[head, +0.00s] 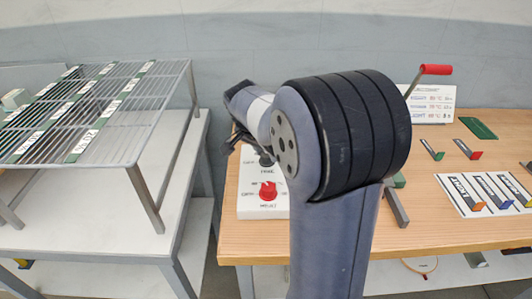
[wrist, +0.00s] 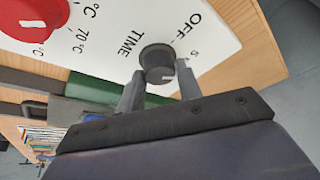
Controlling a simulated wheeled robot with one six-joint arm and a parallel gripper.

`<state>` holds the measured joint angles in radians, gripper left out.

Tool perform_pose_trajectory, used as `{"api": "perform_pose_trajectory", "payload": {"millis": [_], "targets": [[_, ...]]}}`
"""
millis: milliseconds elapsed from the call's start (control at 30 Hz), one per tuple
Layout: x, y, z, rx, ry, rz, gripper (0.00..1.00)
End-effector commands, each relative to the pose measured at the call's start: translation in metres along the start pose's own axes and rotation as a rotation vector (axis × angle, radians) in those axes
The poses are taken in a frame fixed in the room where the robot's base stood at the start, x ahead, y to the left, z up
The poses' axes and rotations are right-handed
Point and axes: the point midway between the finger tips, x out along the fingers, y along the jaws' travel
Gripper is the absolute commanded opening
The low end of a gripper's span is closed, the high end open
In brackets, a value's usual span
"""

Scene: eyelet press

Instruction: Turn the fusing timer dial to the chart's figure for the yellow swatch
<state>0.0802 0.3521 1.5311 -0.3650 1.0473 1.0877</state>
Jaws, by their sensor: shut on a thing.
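The timer dial (wrist: 157,56) is a dark round knob on the white control panel (wrist: 105,22), beside the printed words TIME and OFF. My gripper (wrist: 160,80) is shut on it, one finger on each side. A pale mark shows on the knob's near side; its figure is hidden. In the head view my arm hides much of the panel (head: 250,209) and the grip. The chart (head: 432,117) stands at the back right, with several printed lines too small to read surely. I cannot make out a yellow swatch for certain among the coloured-ended pieces on a white card (head: 463,197).
A red temperature dial (head: 267,191) sits close to the timer dial; it also shows in the wrist view (wrist: 30,18). A red-handled lever (head: 435,69) rises behind my arm. A wire rack (head: 100,105) stands at the left. The wooden table (head: 440,232) has clear room near its front.

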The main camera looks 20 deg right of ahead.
Motion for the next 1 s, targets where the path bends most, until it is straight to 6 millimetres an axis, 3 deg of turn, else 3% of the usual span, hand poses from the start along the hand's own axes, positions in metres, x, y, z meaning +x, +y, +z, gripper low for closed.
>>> {"api": "perform_pose_trajectory", "payload": {"millis": [567,600,833,1000], "targets": [[0.0000,-0.0003,0.0004,0.031,-0.002,0.013,0.11],[0.0000,-0.0003,0.0004,0.031,-0.002,0.013,0.35],[0.0001,-0.0002,0.0003,0.031,-0.001,0.013,0.54],[0.0001,-0.0002,0.0002,0.031,-0.001,0.013,0.55]]}}
